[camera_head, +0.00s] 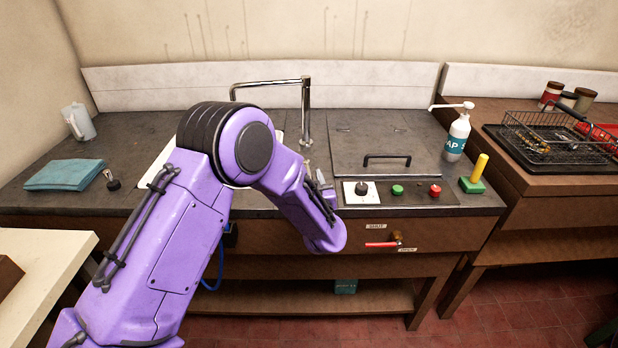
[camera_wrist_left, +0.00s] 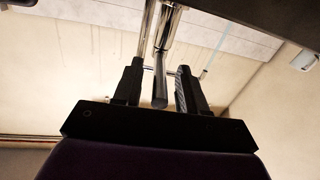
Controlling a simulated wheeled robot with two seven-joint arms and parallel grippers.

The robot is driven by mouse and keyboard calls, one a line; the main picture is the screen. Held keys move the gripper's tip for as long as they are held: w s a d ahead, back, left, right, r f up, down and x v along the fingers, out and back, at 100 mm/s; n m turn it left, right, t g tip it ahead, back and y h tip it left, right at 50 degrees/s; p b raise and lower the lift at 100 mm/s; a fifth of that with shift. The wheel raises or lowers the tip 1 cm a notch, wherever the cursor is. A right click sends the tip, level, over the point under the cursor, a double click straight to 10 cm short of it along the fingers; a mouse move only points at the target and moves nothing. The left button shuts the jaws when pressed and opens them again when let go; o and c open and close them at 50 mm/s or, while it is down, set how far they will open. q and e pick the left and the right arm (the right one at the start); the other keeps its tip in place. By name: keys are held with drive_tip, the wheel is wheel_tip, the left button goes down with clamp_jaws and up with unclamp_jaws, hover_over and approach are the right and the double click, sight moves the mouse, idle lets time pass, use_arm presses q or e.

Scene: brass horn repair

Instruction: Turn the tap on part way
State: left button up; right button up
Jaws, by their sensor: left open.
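The chrome tap (camera_head: 306,105) stands at the back of the counter, its spout reaching left over the sink (camera_head: 155,168), which my arm largely covers. In the left wrist view the tap's shiny body (camera_wrist_left: 166,28) rises at the top, and a darker lever-like bar (camera_wrist_left: 160,82) lies between my fingers. My left gripper (camera_wrist_left: 158,88) is open, one finger on each side of the bar, with gaps visible; I cannot tell whether either touches. In the head view my forearm hides most of the gripper, just in front of the tap's base. My right gripper is not in view.
Right of the tap are a lidded tank (camera_head: 385,140), a control panel (camera_head: 372,193) with knob and buttons, and a soap bottle (camera_head: 457,138). A red-handled valve (camera_head: 382,244) sits below.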

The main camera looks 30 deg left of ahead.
use_arm(q)
drive_tip(key=b+v, duration=0.1)
drive_tip(key=v, duration=0.8)
drive_tip(key=shift+b, duration=0.35)
drive_tip(key=shift+s, duration=0.1)
drive_tip(key=s+f+m+g+h, duration=0.15)
drive_tip(key=s+f+h, duration=0.3)
drive_tip(key=f, duration=0.45)
drive_tip(key=s+f+g+h, duration=0.25)
drive_tip(key=s+f, duration=0.25)
drive_tip(key=f, duration=0.4)
drive_tip(key=s+a+f+g, duration=0.1)
drive_tip(key=s+f, duration=0.3)
drive_tip(key=s, duration=0.4)
drive_tip(key=s+a+f+g, duration=0.1)
drive_tip(key=s+f+g, duration=0.2)
drive_tip(key=s, duration=0.5)
drive_tip(key=s+a+f+g+h, duration=0.1)
drive_tip(key=s+f+g, duration=0.1)
drive_tip(key=s+f, duration=0.4)
drive_tip(key=shift+s+a+g, duration=0.4)
drive_tip(key=shift+s, duration=0.55)
